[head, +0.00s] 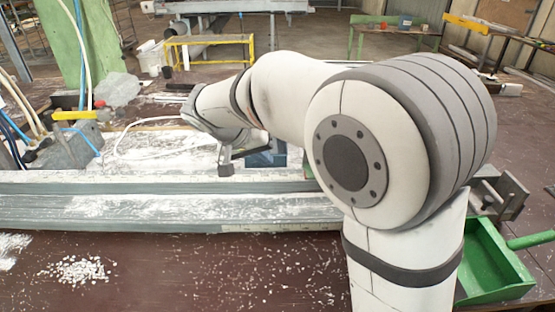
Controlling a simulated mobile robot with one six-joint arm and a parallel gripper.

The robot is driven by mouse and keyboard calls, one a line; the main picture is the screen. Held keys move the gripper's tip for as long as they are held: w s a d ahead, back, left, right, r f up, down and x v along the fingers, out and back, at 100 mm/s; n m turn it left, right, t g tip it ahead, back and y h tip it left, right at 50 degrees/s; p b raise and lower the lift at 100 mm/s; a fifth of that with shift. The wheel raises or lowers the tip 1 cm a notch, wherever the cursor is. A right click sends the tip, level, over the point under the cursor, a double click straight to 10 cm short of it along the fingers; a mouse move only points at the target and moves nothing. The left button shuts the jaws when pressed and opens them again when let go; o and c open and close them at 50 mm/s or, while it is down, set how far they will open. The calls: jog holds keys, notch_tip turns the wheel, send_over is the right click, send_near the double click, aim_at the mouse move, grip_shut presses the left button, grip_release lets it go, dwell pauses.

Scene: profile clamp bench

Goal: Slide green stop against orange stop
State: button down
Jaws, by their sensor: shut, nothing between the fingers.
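My gripper (226,166) is at the end of my arm, low over the far side of the grey profile rails (170,207). It is shut with nothing in it. A small green patch (309,175) shows at the rail beside my arm; it may be part of the green stop, but my arm hides most of it. I cannot make out the orange stop. My arm covers much of the middle and right of the rails.
A grey clamp (70,148) with a yellow part stands at the left, with hoses near it. A metal bracket (498,194) and a green dustpan (492,262) are at the right. White chips (78,271) lie on the brown bench in front.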

aim_at(296, 181)
jog(key=x, duration=0.9)
jog(key=shift+d, duration=0.1)
jog(key=d, duration=0.1)
jog(key=d+p, duration=0.1)
jog(key=shift+d+r, duration=0.2)
jog(key=shift+d, duration=0.75)
jog(key=shift+f, duration=0.1)
jog(key=d+b, duration=0.2)
jog(key=d, duration=0.2)
jog(key=shift+s+d, duration=0.1)
jog(key=shift+d, duration=0.2)
jog(key=shift+a, duration=0.1)
